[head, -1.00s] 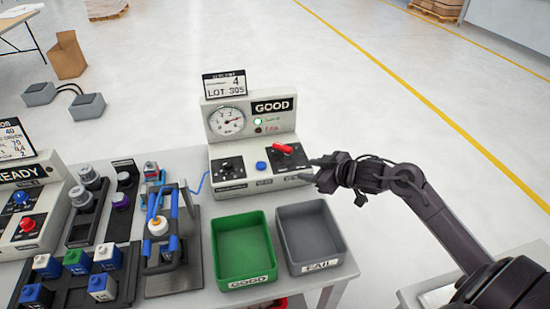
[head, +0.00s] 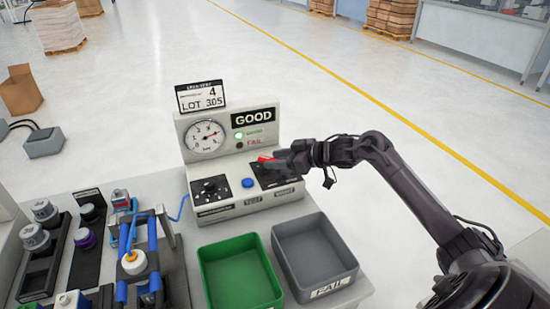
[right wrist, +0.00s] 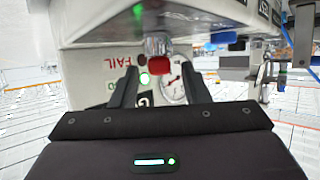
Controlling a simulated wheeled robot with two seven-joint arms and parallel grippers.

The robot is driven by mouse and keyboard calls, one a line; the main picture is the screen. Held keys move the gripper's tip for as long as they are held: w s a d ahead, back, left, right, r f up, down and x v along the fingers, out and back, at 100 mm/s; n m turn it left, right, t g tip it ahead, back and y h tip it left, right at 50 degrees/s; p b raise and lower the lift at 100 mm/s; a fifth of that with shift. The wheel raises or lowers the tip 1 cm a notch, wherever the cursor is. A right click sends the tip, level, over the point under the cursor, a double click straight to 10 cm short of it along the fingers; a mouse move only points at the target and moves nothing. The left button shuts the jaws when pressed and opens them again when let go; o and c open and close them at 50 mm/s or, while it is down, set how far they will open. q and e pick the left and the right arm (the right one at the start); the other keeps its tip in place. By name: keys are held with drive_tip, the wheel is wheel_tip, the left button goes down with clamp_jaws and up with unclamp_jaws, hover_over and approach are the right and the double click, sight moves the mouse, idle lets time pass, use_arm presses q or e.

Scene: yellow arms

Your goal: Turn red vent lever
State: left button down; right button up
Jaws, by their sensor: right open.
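The red vent lever (head: 267,159) is on the sloped right panel of the test station (head: 228,140). My right gripper (head: 279,161) is at that panel from the right and partly hides the lever. In the right wrist view the red lever end (right wrist: 158,64) appears between the two dark fingers of my right gripper (right wrist: 160,78). The fingers are apart, with a gap on both sides of the lever; I cannot tell how deep it sits between them. My left gripper is not in view.
A blue button (head: 248,183) and a black dial (head: 209,188) are left of the lever. A gauge (head: 205,136) and a lit green lamp (head: 239,135) are above. A green bin (head: 203,283) and a grey FAIL bin (head: 353,264) stand in front. Floor to the right is open.

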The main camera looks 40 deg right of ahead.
drive_tip(key=shift+w+a+f, duration=0.2)
drive_tip(key=shift+w, duration=0.15)
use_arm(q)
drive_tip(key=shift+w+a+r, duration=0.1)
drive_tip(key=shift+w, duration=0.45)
use_arm(e)
drive_tip(key=shift+c, duration=0.3)
